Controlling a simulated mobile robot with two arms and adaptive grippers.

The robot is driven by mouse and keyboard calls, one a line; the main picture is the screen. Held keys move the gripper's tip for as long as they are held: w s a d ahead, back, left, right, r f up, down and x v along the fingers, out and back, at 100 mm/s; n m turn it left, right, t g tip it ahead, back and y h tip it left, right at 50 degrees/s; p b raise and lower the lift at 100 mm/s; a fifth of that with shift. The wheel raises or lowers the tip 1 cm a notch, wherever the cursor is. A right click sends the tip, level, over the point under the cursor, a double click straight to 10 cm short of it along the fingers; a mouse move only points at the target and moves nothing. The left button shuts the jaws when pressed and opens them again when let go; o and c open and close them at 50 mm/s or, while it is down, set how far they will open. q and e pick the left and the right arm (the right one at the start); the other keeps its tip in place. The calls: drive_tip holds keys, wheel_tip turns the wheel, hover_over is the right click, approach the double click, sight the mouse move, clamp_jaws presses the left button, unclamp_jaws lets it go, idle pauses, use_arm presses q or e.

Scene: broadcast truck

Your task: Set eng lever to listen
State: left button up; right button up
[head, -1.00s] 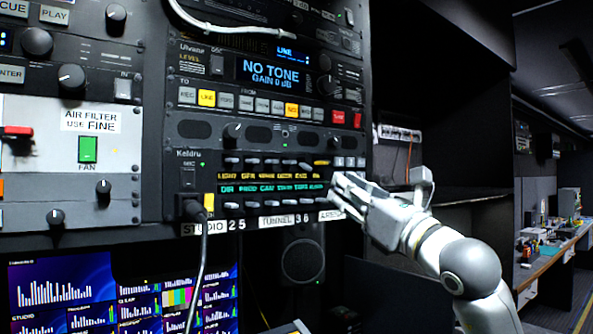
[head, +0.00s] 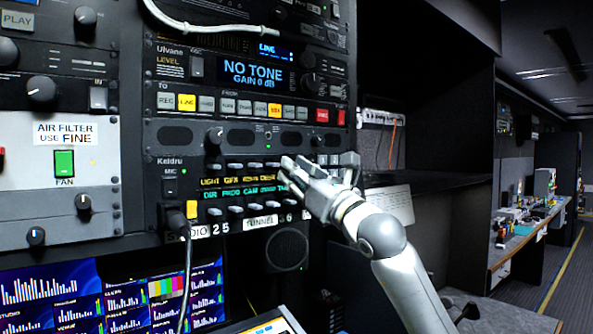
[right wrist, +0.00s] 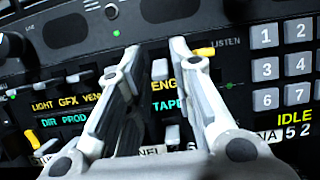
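The intercom panel (head: 170,162) carries a row of small levers above yellow labels. In the right wrist view, the ENG label (right wrist: 163,84) shows with a pale lever (right wrist: 160,69) just above it, between my fingers. A yellow lever (right wrist: 204,52) is right of the right finger, by the LISTEN print (right wrist: 226,42). My right gripper (right wrist: 158,48) is open, with one finger on each side of the ENG lever; contact cannot be told. In the head view, the right gripper (head: 286,164) hides the right part of the lever rows. My left gripper is not in view.
More levers (right wrist: 80,77) stand left of the gripper, and a number keypad (right wrist: 283,66) is to its right. A lower lever row runs beneath the labels. Open shelf space lies right of the rack.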

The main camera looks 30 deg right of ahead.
clamp_jaws()
